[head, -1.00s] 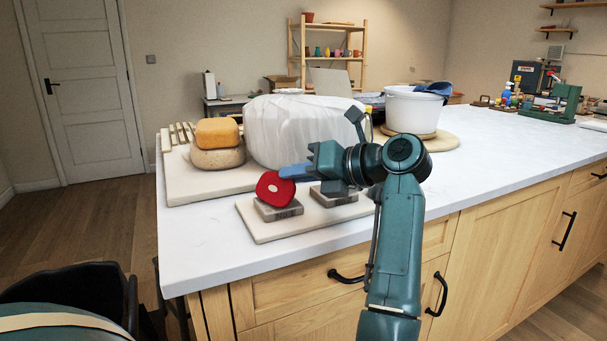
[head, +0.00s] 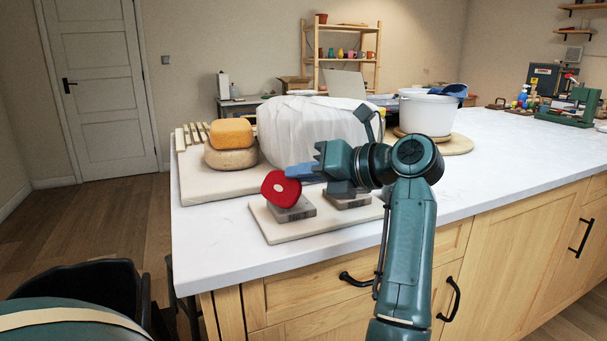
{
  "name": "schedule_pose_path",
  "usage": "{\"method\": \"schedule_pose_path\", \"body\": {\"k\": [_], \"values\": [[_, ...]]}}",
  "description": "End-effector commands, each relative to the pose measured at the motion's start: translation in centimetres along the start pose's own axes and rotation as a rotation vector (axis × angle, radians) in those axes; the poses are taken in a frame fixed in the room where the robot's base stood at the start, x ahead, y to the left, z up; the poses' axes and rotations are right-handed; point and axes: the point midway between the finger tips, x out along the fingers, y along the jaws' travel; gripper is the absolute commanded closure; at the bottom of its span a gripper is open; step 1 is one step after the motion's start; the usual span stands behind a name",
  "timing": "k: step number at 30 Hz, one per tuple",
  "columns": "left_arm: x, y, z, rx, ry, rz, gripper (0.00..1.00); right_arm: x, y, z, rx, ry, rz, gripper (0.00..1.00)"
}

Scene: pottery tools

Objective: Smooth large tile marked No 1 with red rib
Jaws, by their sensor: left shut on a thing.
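My left gripper (head: 303,171) is shut on the red rib (head: 281,190), a rounded flat piece with a small pale hole. It holds the rib tilted at the left tile (head: 297,211), over its back-left part. Whether the rib touches the tile's top I cannot tell. A second grey tile (head: 347,201) lies to the right, partly under my gripper and wrist. Both tiles lie on a pale board (head: 290,233). Dark marks show on the tiles' front faces, but I cannot read which is No 1. My right gripper is not in view.
A bag wrapped in white plastic (head: 310,128) stands close behind my gripper. Left of it, an orange sponge (head: 231,132) sits on a round tan block (head: 230,158). A white bucket (head: 428,113) stands back right. The counter's front-left area (head: 215,240) is clear.

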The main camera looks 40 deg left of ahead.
Motion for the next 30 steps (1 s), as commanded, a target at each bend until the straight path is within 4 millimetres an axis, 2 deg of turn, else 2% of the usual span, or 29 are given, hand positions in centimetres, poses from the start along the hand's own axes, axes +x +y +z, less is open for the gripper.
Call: {"method": "schedule_pose_path", "body": {"k": [3,14,24,30], "values": [[-0.6,0.6,0.8,0.003,0.002,-0.010,1.00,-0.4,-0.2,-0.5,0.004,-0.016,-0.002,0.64],[-0.7,0.8,1.1,0.001,0.005,-0.011,1.00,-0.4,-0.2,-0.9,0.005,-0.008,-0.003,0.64],[-2.0,3.5,4.4,0.001,0.006,-0.011,1.00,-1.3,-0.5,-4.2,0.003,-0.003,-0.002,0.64],[-2.0,3.7,4.6,0.001,0.005,-0.009,1.00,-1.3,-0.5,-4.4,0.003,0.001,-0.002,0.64]]}}
